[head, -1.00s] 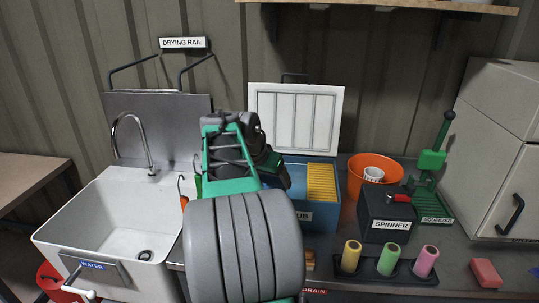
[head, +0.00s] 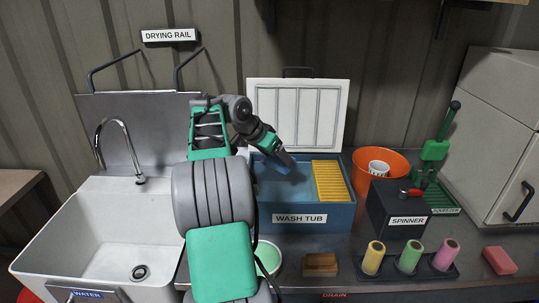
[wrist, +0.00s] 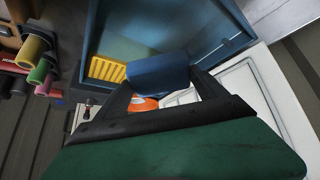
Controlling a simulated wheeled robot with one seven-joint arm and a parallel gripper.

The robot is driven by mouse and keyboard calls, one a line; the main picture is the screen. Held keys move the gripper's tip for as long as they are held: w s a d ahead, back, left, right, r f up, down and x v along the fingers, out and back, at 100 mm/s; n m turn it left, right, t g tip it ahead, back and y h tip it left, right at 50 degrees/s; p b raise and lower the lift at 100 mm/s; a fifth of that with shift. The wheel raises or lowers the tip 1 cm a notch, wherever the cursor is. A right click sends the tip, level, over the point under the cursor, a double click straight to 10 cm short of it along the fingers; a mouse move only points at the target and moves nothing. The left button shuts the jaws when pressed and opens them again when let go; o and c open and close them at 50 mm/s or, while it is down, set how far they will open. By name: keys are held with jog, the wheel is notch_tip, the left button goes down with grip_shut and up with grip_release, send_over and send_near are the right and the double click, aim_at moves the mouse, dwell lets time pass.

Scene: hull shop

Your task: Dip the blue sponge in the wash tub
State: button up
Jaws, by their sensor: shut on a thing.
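The blue wash tub (head: 340,216) stands right of the sink, with its white lid upright behind it and a yellow ribbed board (head: 331,181) in its right part. My gripper (head: 272,148) is over the open left part of the tub. It is shut on the blue sponge (wrist: 158,73), which shows between the two dark fingers in the wrist view and as a small blue piece (head: 284,161) in the head view. I cannot tell whether the sponge touches the tub's contents. The tub's blue wall (wrist: 92,45) and yellow board (wrist: 106,69) also show in the wrist view.
A white sink (head: 115,235) with a tap is at left. Right of the tub are an orange bucket (head: 395,165) holding a white cup, the spinner box (head: 385,212) and a green squeezer (head: 434,150). Coloured rolls, a brown block (head: 320,264) and a red block (head: 499,260) lie in front.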

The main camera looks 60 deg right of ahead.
aim_at(279, 169)
jog(key=shift+s+f+b, duration=0.3)
jog(key=shift+f, duration=0.15)
notch_tip(279, 169, down, 4)
jog(key=b, duration=0.3)
jog(key=shift+s+d+r+b, duration=0.1)
jog(key=shift+r+b, duration=0.05)
jog(key=shift+b, duration=0.2)
notch_tip(279, 169, down, 10)
jog(key=b, duration=0.7)
jog(key=shift+r, duration=0.2)
